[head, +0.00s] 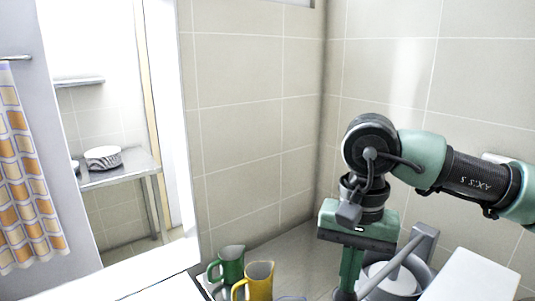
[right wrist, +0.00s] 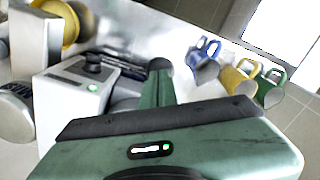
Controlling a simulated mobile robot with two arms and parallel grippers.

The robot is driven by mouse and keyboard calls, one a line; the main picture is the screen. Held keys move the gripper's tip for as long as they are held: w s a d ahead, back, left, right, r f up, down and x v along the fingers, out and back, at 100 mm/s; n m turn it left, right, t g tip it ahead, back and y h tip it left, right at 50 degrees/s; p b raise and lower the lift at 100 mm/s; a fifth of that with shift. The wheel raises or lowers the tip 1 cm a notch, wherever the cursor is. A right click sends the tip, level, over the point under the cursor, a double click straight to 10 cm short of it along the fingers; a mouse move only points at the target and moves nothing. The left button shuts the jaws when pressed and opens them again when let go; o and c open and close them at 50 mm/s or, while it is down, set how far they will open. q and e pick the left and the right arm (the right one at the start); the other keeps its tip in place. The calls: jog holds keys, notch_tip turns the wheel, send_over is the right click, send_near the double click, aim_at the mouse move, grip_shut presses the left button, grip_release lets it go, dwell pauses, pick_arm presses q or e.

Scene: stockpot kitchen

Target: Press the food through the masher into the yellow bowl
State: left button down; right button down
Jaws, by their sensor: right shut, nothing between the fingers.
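My right gripper (head: 346,292) points down at the bottom of the head view, its fingers shut and empty. Its green finger also shows in the right wrist view (right wrist: 160,85). A grey round device with a slanted bar handle (head: 407,262), seemingly the masher, stands just right of the gripper. The gripper partly hides it, and I cannot tell whether they touch. A yellow round thing (right wrist: 68,27), possibly the yellow bowl, shows at the upper left of the right wrist view, partly hidden. No food is visible. My left gripper is not in view.
A green jug (head: 228,264) and a yellow jug (head: 256,280) stand left of the gripper. A white box with a green light (right wrist: 72,92) is near the gripper. Tiled walls close off the corner behind.

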jog(key=shift+s+f, duration=0.1)
jog(key=shift+f, duration=0.05)
notch_tip(320, 180, up, 2)
jog(key=shift+d+p, duration=0.1)
jog(key=shift+p, duration=0.6)
jog(key=shift+w+r+p, duration=0.2)
jog(key=shift+r+p, duration=1.15)
jog(key=shift+r, duration=0.95)
